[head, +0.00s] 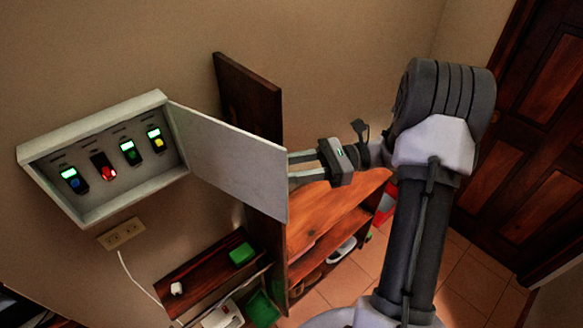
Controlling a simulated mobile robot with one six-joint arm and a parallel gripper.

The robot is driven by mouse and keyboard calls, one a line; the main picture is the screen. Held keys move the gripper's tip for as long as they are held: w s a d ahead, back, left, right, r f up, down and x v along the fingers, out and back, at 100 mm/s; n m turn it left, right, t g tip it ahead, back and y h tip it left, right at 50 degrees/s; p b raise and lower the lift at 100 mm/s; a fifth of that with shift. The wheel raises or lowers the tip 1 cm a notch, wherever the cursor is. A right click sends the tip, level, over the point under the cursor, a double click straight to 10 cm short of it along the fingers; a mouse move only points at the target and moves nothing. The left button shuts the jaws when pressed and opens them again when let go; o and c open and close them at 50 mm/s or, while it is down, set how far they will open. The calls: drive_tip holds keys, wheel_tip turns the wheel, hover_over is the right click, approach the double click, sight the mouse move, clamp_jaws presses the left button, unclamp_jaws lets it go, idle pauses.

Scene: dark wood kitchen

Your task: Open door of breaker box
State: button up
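The breaker box (60,197) is a white box on the wall at the left of the head view. Its white door (235,165) stands wide open, swung out to the right on its right-side hinge. Inside are several switches in blue, red, green and yellow; the red one (104,167) glows red and the others have green lights. My gripper (290,170) is at the right of the door, pointing left. Its fingertips reach the door's right edge and are partly hidden behind it, so I cannot tell whether they touch it or how far apart they are.
A wooden shelf unit (335,212) stands below my gripper. A small dark shelf (200,273) with a green item (242,254) is under the box. A wall outlet (121,233) with a white cord is below the box. A dark wooden door (530,130) is at the right.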

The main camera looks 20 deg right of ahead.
drive_tip(key=shift+f, duration=0.1)
idle(0.5)
drive_tip(key=p+v, duration=0.7)
drive_tip(key=v, duration=1)
drive_tip(key=shift+d, duration=0.25)
